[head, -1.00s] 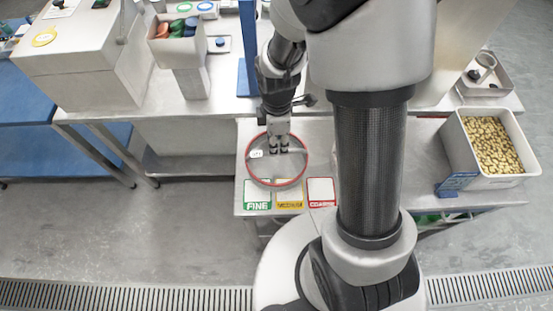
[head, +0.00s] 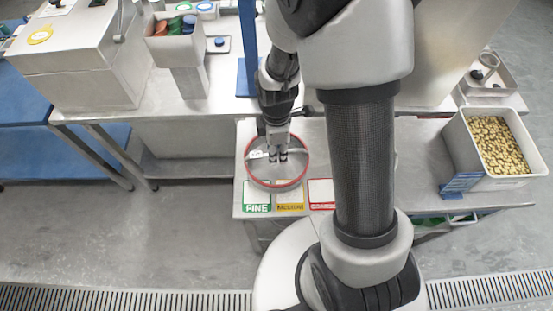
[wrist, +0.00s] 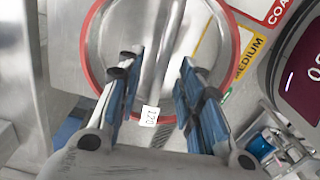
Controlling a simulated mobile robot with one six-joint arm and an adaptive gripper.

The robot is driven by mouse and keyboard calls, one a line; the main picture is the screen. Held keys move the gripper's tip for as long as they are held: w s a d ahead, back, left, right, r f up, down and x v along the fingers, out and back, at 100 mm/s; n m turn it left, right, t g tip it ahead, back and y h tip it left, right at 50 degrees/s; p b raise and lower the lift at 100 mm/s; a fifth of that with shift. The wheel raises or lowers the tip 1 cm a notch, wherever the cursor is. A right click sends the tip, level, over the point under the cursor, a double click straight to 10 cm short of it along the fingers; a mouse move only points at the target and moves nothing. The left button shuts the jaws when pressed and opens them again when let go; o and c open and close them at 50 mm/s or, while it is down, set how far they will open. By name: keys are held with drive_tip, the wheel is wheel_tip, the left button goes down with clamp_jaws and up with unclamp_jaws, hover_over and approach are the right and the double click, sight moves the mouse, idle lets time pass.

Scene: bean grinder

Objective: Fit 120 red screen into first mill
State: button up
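The red-rimmed round screen (head: 249,172) lies on the steel bench, just behind the coloured cards. In the wrist view its red rim (wrist: 88,40) circles a pale disc with a metal bar across it. A small white tag reading 120 (wrist: 150,115) shows near the bar. My gripper (head: 278,157) points down over the screen. In the wrist view my gripper (wrist: 160,62) is open, with one finger on each side of the bar. Whether the fingers touch the bar cannot be told. A steel machine with a yellow disc (head: 75,65) stands back left; whether it is the first mill is unclear.
FINE (head: 257,197), MEDIUM (head: 290,197) and COARSE (head: 320,193) cards lie along the bench's front edge. A bin of beans (head: 455,150) stands at the right. A blue post (head: 248,50) rises behind my gripper. A dark round display (wrist: 300,70) is close at the right in the wrist view.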

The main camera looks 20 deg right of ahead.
drive_tip(key=shift+c, duration=0.5)
clamp_jaws()
idle(0.6)
